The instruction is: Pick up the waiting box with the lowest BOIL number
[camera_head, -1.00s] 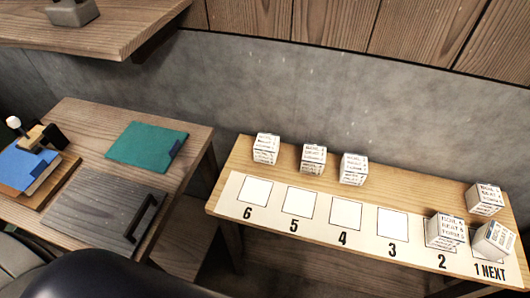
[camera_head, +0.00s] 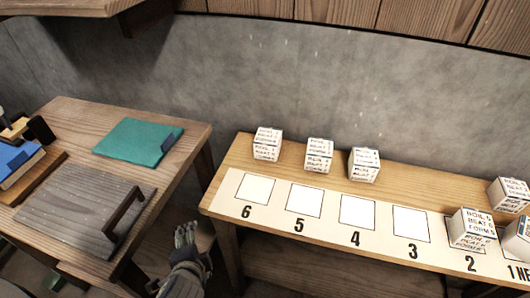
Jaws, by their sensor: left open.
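Three white boxes with printed lettering stand behind the numbered strip: one behind square 6 (camera_head: 267,143), one behind square 5 (camera_head: 319,155) and one behind square 4 (camera_head: 364,164). Another white box (camera_head: 509,194) stands at the back right. One box (camera_head: 472,229) sits on square 2. A further box (camera_head: 520,238) is at square 1, cut by the picture edge. The BOIL numbers are too small to read surely. My left gripper (camera_head: 186,235) is open and empty, low in front of the bench's left end, apart from every box. My right gripper is not in view.
The white strip (camera_head: 335,232) has squares 6 to 3 empty. A wooden table (camera_head: 80,115) at left carries a teal folder (camera_head: 138,141), a grey board with a dark handle (camera_head: 85,205) and a blue book (camera_head: 14,163). A gap separates table and bench. A shelf (camera_head: 60,8) overhangs the upper left.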

